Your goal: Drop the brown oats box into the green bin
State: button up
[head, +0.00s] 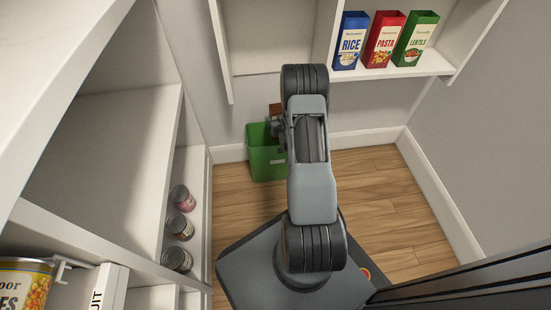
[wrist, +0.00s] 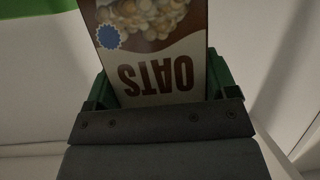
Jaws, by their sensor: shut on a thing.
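The brown oats box (wrist: 155,62) fills the middle of the wrist view, its OATS lettering upside down. A small brown part of it (head: 275,109) shows in the head view, beside my arm. My gripper (head: 278,127) is shut on the box, with dark green pieces at the box's two sides in the wrist view. The green bin (head: 266,160) stands on the floor near the back wall. In the head view the gripper and box appear over the bin's far rim; their exact height is hard to tell. My arm hides the bin's right side.
A shelf (head: 400,72) above and right of the bin holds a blue rice box (head: 350,41), a red pasta box (head: 384,40) and a green lentils box (head: 416,38). Cans (head: 180,226) stand on the left shelving. Wooden floor (head: 375,190) is clear at right.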

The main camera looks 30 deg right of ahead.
jog(key=shift+f+b, duration=1.35)
jog(key=shift+f, duration=1)
jog(key=o, duration=0.9)
jog(key=p+v, duration=0.5)
jog(key=v, duration=0.8)
jog(key=shift+s+a+r, duration=0.15)
jog(key=shift+s, duration=0.2)
